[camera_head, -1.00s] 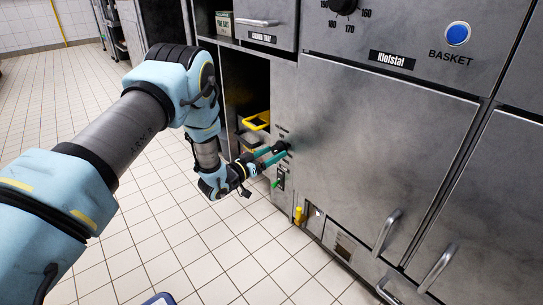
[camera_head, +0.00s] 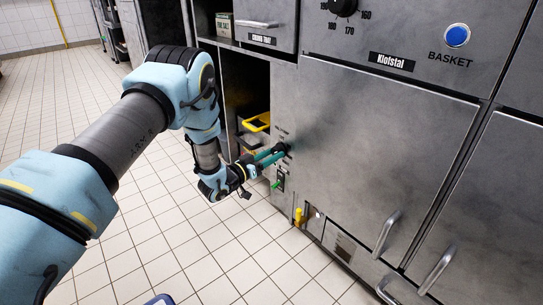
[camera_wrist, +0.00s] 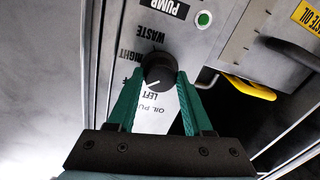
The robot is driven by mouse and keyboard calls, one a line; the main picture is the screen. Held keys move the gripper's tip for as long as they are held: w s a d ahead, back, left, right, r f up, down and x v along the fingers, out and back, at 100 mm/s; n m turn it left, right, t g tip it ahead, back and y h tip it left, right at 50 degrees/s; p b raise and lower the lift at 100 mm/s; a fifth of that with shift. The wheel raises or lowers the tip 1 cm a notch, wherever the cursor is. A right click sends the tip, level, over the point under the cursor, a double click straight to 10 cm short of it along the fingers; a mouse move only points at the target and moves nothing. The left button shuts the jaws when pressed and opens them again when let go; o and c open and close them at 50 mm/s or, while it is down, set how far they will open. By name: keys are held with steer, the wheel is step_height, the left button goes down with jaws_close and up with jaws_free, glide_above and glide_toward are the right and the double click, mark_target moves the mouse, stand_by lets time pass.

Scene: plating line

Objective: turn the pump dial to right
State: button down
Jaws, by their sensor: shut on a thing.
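The pump dial (camera_wrist: 158,68) is a round black knob on the grey metal panel, seen close up in the wrist view. A white pointer mark on it faces the lower left of that picture, near the upside-down word LEFT. The word RIGHT is to the dial's left and WASTE above it. My gripper (camera_wrist: 158,84) has its green fingers on both sides of the dial and is shut on it. In the head view my gripper (camera_head: 277,154) reaches the panel at the cabinet's left edge; the dial is mostly hidden there.
An open bay with a yellow-handled bin (camera_head: 257,122) is left of the panel. A large steel door (camera_head: 370,150) is to the right. The tiled floor below is clear.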

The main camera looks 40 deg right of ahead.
steer(key=shift+m, duration=0.3)
steer(key=m, duration=0.4)
steer(key=shift+m+p, duration=0.3)
steer(key=shift+p, duration=0.1)
steer(key=shift+w+f+m+h, duration=0.1)
steer(key=shift+m+h, duration=0.2)
steer(key=shift+m, duration=2.1)
steer(key=shift+c, duration=1.5)
jaws_free()
steer(key=shift+p, duration=0.3)
steer(key=a+p, duration=0.3)
steer(key=a, duration=0.8)
steer(key=shift+f, duration=0.35)
steer(key=shift+d, duration=0.1)
